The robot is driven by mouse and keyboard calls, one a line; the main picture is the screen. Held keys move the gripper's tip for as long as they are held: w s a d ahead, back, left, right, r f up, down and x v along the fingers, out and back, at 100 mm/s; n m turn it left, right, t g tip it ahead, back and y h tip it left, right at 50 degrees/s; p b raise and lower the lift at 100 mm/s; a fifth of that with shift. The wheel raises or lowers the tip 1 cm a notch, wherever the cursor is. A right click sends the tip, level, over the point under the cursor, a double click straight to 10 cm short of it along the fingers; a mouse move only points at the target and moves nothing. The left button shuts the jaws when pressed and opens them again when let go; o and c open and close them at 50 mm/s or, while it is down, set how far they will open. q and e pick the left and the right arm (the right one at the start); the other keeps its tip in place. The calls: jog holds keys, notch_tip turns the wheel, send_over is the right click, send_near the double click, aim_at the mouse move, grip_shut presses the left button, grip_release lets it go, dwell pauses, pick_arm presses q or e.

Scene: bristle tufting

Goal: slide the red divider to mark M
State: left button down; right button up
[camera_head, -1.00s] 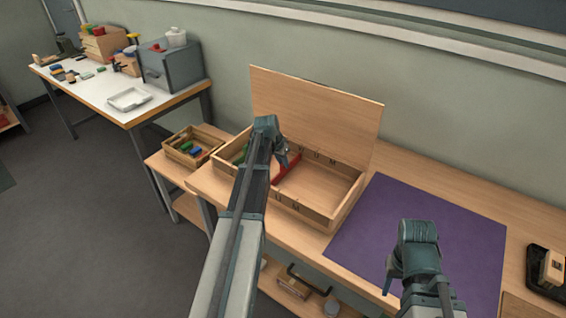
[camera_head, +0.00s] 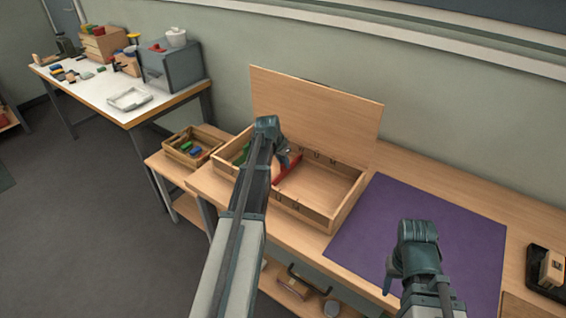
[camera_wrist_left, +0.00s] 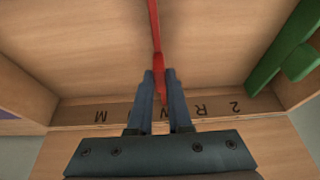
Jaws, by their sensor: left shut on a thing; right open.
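The red divider (camera_head: 289,178) stands across the wooden box (camera_head: 343,216) on the bench, and it also shows in the left wrist view (camera_wrist_left: 156,36). My left gripper (camera_head: 285,162) is shut on the divider, its fingers on both sides of it in the left wrist view (camera_wrist_left: 160,76). There, mark M (camera_wrist_left: 99,145) is on the box wall to the left of the divider, apart from it. Mark R shows to the right, and a letter between is partly hidden by the fingers. My right gripper (camera_head: 390,284) is open and empty over the purple mat.
Green pieces (camera_wrist_left: 292,50) lie in the box on the far side of the divider from M. The compartment on the M side looks empty. The raised lid (camera_head: 315,112) stands behind. The purple mat (camera_head: 440,215) is bare beside the box.

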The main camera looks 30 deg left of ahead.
pick_arm(q)
jog(key=d, duration=0.4)
jog(key=s+d, duration=0.1)
jog(key=d, duration=0.9)
jog(key=shift+s, duration=0.2)
jog(key=c, duration=0.8)
grip_release()
jog(key=shift+d, duration=0.15)
jog(key=shift+c, duration=0.2)
pick_arm(e)
jog(key=shift+r, duration=0.1)
pick_arm(q)
jog(key=shift+s+r+p, duration=0.15)
jog(key=shift+r+p, duration=0.35)
pick_arm(e)
jog(key=shift+r, duration=0.4)
pick_arm(q)
jog(key=p+v, duration=1.1)
jog(key=v, duration=0.1)
jog(key=shift+r+p, duration=0.35)
jog(key=shift+p, duration=0.05)
pick_arm(e)
notch_tip(320, 180, up, 12)
pick_arm(q)
jog(key=shift+s, duration=0.1)
pick_arm(e)
jog(key=shift+f, duration=0.15)
